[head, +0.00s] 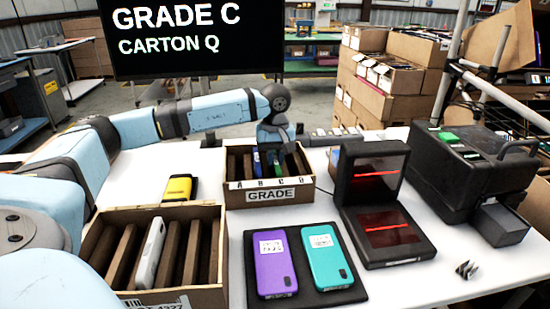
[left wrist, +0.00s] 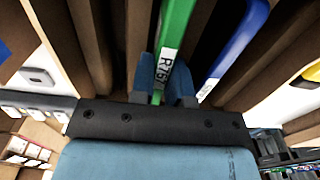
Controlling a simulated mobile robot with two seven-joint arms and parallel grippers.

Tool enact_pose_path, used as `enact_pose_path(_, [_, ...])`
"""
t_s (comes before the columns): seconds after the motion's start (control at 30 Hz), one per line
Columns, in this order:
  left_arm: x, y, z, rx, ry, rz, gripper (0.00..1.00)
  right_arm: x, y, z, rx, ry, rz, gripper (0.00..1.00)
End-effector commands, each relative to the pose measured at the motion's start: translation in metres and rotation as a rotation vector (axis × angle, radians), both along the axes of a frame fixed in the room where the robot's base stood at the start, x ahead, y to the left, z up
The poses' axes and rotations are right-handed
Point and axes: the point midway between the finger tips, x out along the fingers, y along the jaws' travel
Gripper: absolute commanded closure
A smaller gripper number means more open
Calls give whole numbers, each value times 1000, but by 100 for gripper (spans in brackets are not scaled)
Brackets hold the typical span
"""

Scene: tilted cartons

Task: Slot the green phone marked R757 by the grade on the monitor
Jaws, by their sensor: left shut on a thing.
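The monitor (head: 180,40) reads GRADE C, CARTON Q. My left gripper (head: 272,150) points down into the carton labelled GRADE (head: 233,195), whose front edge bears small slot letters. In the left wrist view, its fingers (left wrist: 165,80) are shut on the green phone (left wrist: 176,35), whose white label reads R757. The phone stands on edge between brown dividers; I cannot tell how deep it sits or under which letter. A blue phone (left wrist: 237,40) stands to its right in that view. My right gripper is not in view.
A front-left carton (head: 200,212) holds a white phone (head: 148,252) among dividers. A dark mat (head: 308,298) carries a purple phone (head: 272,262) and a teal phone (head: 327,255). A yellow device (head: 180,188), a red-lit scanner (head: 385,235) and a black machine (head: 465,170) stand around.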

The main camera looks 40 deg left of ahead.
Motion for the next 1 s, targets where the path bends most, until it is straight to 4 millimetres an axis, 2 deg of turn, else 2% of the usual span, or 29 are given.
enact_pose_path(0.83, [0,0,-2,-1,-1,0,100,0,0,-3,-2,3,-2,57])
enact_pose_path(0.87, [0,0,-2,-1,-1,0,82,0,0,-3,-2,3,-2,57])
enact_pose_path(0.9, [0,0,-2,-1,-1,0,73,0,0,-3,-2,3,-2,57])
enact_pose_path(1.0, [0,0,-3,0,0,0,54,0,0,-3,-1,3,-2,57])
